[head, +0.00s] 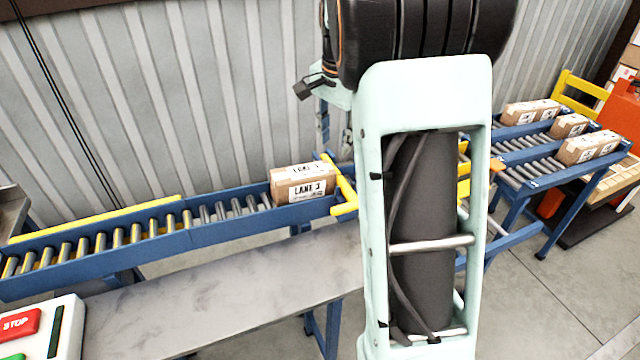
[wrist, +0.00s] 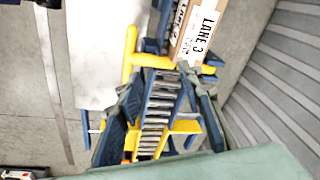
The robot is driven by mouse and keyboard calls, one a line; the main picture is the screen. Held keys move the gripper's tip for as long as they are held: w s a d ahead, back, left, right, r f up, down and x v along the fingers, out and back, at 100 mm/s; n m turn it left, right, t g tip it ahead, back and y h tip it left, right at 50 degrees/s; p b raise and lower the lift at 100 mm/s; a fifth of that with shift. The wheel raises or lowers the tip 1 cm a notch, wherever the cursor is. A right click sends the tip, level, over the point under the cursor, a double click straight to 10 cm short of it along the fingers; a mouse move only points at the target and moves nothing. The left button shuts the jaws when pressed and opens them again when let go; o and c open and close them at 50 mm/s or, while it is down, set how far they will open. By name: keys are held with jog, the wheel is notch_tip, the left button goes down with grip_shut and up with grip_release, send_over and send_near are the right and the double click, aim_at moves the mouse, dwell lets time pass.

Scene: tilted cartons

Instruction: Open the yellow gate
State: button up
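The yellow gate (head: 345,190) stands across the end of the blue roller conveyor in the head view, just left of my arm. A carton labelled LANE 3 (head: 302,184) sits on the rollers right behind it. In the wrist view the yellow gate (wrist: 150,62) crosses the upper middle, with the carton (wrist: 198,38) beyond it. My gripper (wrist: 160,80) is open, its two dark fingers spread either side of the rollers near the gate. I see nothing held between them. Whether a finger touches the gate is unclear.
A grey table (head: 215,292) runs in front of the blue conveyor (head: 225,229). A control box with a red STOP button (head: 20,324) is at lower left. More roller lanes with cartons (head: 590,147) stand at right. A corrugated wall (head: 200,90) is behind.

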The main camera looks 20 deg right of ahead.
aim_at(340, 206)
jog(key=s+f+m, duration=0.1)
jog(key=f, duration=0.5)
jog(key=s+f+m+g, duration=0.1)
jog(key=f+m, duration=0.1)
jog(key=f, duration=0.3)
jog(key=s+f+m+g, duration=0.1)
jog(key=f+m, duration=0.1)
jog(key=f, duration=0.4)
jog(key=shift+d+f+y, duration=0.3)
jog(key=shift+d+y, duration=0.1)
grip_shut()
